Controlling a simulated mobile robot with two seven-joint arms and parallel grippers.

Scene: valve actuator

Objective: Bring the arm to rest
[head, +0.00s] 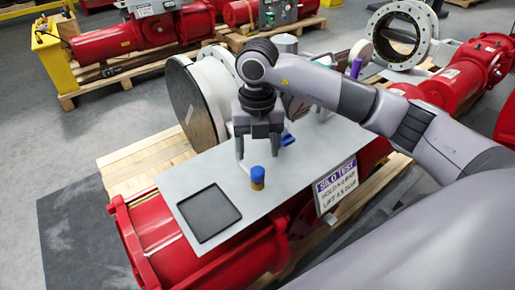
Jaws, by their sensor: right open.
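My right arm reaches in from the right side of the head view. Its gripper (258,145) points down over the grey plate, with its two fingers apart and nothing visible between them. A small cylinder, blue on top and yellow below (257,178), stands upright on the plate (190,178) just below the gripper in the picture, apart from it. A blue part (287,140) shows right of the fingers. My left gripper does not show.
A dark square tray (209,212) lies at the plate's near left. A white sign (337,187) hangs at the plate's right edge. A large flanged valve (197,100) stands behind the plate. Red actuators (140,38) on pallets lie further back. Grey floor (50,140) is open at the left.

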